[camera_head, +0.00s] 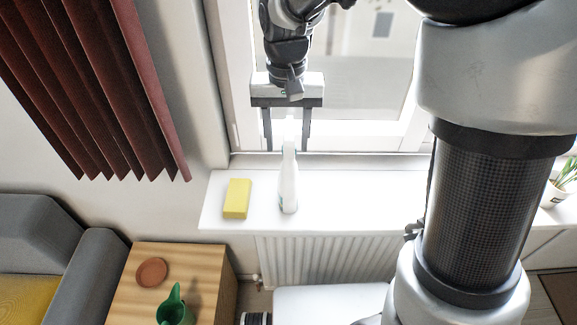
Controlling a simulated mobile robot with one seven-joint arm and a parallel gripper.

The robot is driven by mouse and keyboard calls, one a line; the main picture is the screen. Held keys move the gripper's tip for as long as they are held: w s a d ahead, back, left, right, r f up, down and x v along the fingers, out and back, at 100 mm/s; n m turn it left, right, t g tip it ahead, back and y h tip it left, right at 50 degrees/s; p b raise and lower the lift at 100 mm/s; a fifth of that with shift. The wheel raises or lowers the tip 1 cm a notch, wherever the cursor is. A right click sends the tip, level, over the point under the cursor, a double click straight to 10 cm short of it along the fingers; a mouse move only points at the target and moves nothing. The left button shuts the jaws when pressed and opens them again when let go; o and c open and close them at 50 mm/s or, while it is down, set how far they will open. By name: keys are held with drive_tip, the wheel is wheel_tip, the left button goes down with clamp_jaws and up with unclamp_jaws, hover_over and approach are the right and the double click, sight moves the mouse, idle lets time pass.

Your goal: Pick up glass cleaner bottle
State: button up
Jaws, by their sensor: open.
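The glass cleaner bottle (288,185) is a white spray bottle standing upright on the white windowsill (355,200). My gripper (286,148) is above the sill with its two dark fingers pointing down. The fingers are apart, and the bottle's pale top shows between them in the picture. I cannot tell how far the fingers are from the bottle in depth, or whether they touch it. The bottle's upper part is hard to make out against the bright window.
A yellow sponge (237,198) lies on the sill left of the bottle. A potted plant (558,190) stands at the far right. A radiator (325,262) is below the sill. A wooden table (207,262) holds a green watering can (174,309) and a brown saucer (151,272).

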sight(289, 168)
drive_tip(key=f, duration=0.5)
drive_tip(key=shift+w+d+f, duration=0.15)
drive_tip(key=shift+d, duration=0.1)
clamp_jaws()
drive_tip(key=shift+w, duration=0.1)
idle(1.1)
